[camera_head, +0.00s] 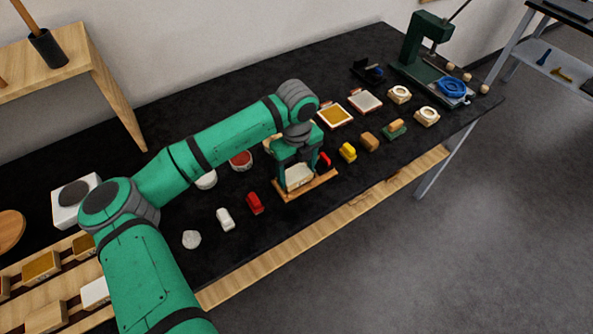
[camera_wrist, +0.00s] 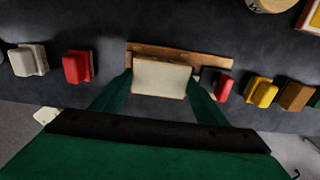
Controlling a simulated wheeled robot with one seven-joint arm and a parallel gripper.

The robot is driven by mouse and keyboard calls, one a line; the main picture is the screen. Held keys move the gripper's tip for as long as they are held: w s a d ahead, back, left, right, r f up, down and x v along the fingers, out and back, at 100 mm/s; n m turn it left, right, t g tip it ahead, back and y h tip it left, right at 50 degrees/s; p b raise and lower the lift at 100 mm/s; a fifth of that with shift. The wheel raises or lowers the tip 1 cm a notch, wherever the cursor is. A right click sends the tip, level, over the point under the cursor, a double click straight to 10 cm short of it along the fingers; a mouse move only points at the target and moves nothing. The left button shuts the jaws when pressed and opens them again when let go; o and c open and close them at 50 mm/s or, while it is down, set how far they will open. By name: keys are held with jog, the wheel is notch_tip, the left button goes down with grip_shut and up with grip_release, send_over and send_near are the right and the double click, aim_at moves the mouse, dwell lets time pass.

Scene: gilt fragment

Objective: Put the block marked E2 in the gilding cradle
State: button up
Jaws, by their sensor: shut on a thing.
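My gripper (camera_head: 297,172) is shut on a cream-white block (camera_wrist: 162,77), one green finger at each side of it. The block also shows between the fingers in the head view (camera_head: 299,179). I cannot read any mark on it, so I cannot tell whether it is E2. A flat wooden piece, seemingly the gilding cradle (camera_head: 318,185), lies under and around the block near the table's front edge. Its wood also shows behind the block in the wrist view (camera_wrist: 180,54). I cannot tell whether the block rests in the cradle or hangs just above it.
A red block (camera_head: 254,203) and a white block (camera_head: 225,219) stand left of the cradle. A dark-and-red item (camera_wrist: 217,84) is close on the right, then a yellow block (camera_head: 348,152) and a brown one (camera_head: 369,141). A green press (camera_head: 425,55) stands at the far end.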

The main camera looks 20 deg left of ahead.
jog(key=shift+f, duration=0.6)
jog(key=o, duration=1.2)
jog(key=shift+s+f, duration=0.1)
jog(key=shift+c, duration=0.2)
jog(key=shift+d, duration=0.1)
